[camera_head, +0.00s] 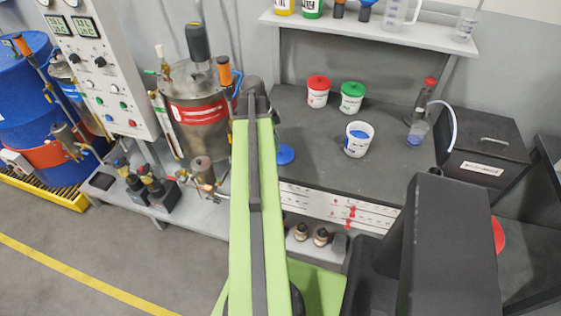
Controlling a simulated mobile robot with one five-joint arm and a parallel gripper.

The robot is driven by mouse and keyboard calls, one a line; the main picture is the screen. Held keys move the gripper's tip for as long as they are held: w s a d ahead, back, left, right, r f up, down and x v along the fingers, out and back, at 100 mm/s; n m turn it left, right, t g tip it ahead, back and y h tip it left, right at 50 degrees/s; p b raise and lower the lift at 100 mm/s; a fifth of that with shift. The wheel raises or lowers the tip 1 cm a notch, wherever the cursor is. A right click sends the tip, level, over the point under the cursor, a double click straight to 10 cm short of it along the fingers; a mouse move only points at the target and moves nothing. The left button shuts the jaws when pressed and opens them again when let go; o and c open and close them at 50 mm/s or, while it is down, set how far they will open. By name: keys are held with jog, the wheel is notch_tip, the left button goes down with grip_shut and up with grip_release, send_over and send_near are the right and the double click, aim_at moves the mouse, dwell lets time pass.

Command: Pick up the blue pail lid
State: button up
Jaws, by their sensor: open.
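The blue pail lid (286,154) lies flat on the dark bench top, just right of my green arm, which hides its left part. An open white pail (357,146) with blue contents stands to its right, without a lid on it. My arm reaches up the middle of the view to a dark joint. The gripper's fingers do not show, so I cannot see where they are relative to the lid.
A red-lidded pail (318,98) and a green-lidded pail (351,104) stand behind on the bench (310,176). A glass apparatus (418,129) and a black box (485,150) stand at right. A steel vessel (200,115) stands left of my arm.

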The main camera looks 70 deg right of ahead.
aim_at(281, 152)
jog(key=b+x, duration=0.5)
jog(key=shift+s+d+f, duration=0.15)
jog(key=shift+d, duration=0.2)
jog(key=shift+r, duration=0.2)
grip_shut()
